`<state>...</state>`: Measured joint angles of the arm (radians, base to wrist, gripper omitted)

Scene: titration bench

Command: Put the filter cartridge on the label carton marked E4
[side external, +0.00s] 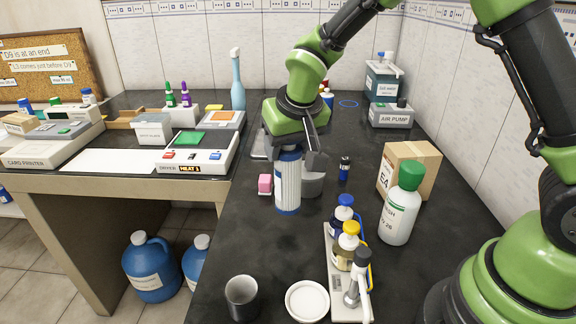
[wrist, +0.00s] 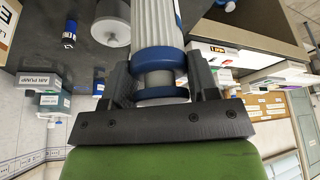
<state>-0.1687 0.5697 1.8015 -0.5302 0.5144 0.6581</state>
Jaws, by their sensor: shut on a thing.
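The filter cartridge (side external: 287,186) is a white ribbed cylinder with blue ends. My gripper (side external: 300,153) is shut on its top end and holds it upright over the dark bench; I cannot tell whether its bottom touches the bench. In the wrist view the cartridge (wrist: 158,38) stands between the two dark fingers of my gripper (wrist: 160,85). The label carton marked E4 (side external: 418,165) is a brown box to the right on the bench, partly hidden by a white bottle with a green cap. A corner of a carton (wrist: 5,18) shows at the wrist view's upper left edge.
The green-capped bottle (side external: 401,208) stands in front of the carton. A grey round thing (side external: 312,182) is close behind the cartridge, with a small dark vial (side external: 345,168) to its right. A rack of bottles (side external: 336,285), a white dish (side external: 307,301) and a dark cup (side external: 241,298) are nearer the camera.

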